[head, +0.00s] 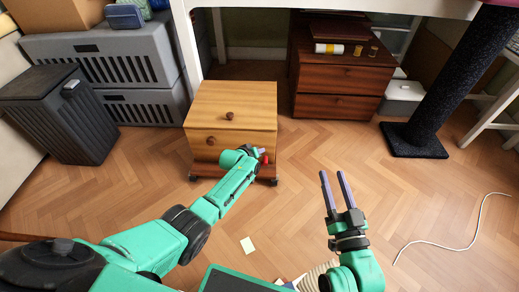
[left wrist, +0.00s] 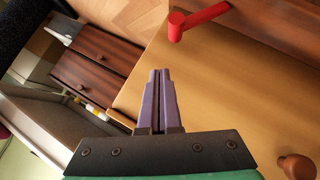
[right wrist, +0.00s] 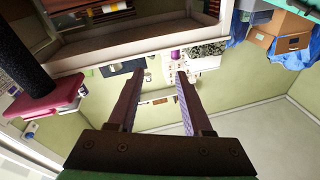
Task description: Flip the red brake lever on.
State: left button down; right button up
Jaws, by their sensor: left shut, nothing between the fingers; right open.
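The red brake lever (head: 266,158) is on the lower right front of a light wooden cabinet (head: 232,100) with casters. In the left wrist view, the lever (left wrist: 200,18) is a red bar with a thicker round end, set at the cabinet's dark base board (left wrist: 285,25). My left gripper (head: 261,151) is beside the lever in the head view, its fingers partly hidden. In the left wrist view its purple fingers (left wrist: 160,74) are shut and empty, apart from the lever. My right gripper (head: 332,173) is open and empty over the floor, away from the cabinet.
A dark wooden drawer unit (head: 340,82) stands behind to the right, near a black post (head: 445,80). Grey crates (head: 105,60) and a dark bin (head: 62,115) stand at left. A white cable (head: 455,245) lies on the right floor. Floor before the cabinet is mostly clear.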

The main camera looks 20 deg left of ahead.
jog(key=s+f+g+h+p, duration=0.1)
jog(key=s+f+g, duration=0.2)
jog(key=s+f, duration=0.4)
jog(key=s+f+g+p, duration=0.1)
jog(key=s+f+g, duration=0.25)
jog(key=f, duration=0.55)
pick_arm(q)
jog(key=s+d+r+p, duration=0.2)
jog(key=s+r+p, duration=0.4)
jog(key=r+p, duration=0.2)
jog(key=shift+s+r+p, duration=0.35)
jog(key=shift+s, duration=0.05)
pick_arm(e)
notch_tip(320, 180, up, 9)
jog(key=d+g+h, duration=0.1)
jog(key=d+g, duration=0.1)
jog(key=g, duration=0.1)
jog(key=shift+d+r+n, duration=0.15)
jog(key=shift+d+n, duration=0.1)
jog(key=shift+n, duration=0.15)
jog(key=shift+g, duration=0.25)
